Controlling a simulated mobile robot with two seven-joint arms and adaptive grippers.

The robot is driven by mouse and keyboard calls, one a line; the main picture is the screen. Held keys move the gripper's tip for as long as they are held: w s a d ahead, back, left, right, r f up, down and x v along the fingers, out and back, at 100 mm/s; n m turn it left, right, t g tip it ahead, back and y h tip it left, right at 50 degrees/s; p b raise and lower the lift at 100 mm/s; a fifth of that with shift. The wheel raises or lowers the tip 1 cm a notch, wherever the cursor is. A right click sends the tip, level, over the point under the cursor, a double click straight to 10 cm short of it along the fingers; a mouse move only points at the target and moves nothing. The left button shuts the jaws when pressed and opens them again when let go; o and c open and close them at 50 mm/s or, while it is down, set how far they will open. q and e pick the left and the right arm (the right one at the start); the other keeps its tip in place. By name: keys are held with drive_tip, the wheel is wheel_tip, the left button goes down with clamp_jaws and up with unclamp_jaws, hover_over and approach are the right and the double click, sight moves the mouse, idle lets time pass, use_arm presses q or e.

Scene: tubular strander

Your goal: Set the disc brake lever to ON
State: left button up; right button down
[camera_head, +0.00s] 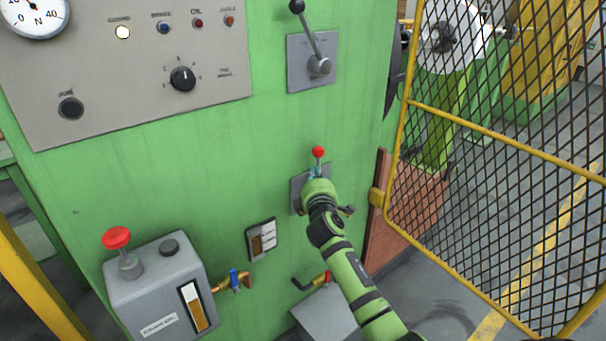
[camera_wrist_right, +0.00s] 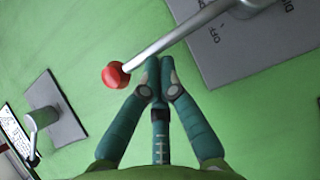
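The disc brake lever is a metal rod with a red ball knob (camera_head: 318,152) on a grey plate (camera_head: 296,188) on the green cabinet. In the right wrist view the rod (camera_wrist_right: 185,38) slants from the red knob (camera_wrist_right: 116,75) to a pivot at the upper right. The plate there (camera_wrist_right: 250,60) shows part of a label and the word OFF. My right gripper (camera_head: 317,173) is just below the knob in the head view and hides the pivot. Its teal fingers (camera_wrist_right: 160,64) are together, tips right at the rod; contact is unclear. My left gripper is not in view.
A black-knobbed lever (camera_head: 312,40) sits on a plate above. A yellow-framed mesh guard (camera_head: 500,155) stands close on the right. A red-handled valve (camera_head: 326,277) is below.

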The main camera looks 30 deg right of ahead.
drive_tip(key=shift+w+d+r+m+g+y+p, duration=0.15)
drive_tip(key=shift+d+m+g+y+p, duration=0.2)
drive_tip(key=shift+d+m+p, duration=0.75)
drive_tip(key=shift+w+d+r+m+g+y+p, duration=0.1)
drive_tip(key=shift+d+m+g+y+p, duration=0.25)
drive_tip(key=shift+d+p, duration=1.4)
drive_tip(key=shift+a+p, duration=0.45)
drive_tip(key=shift+p, duration=0.1)
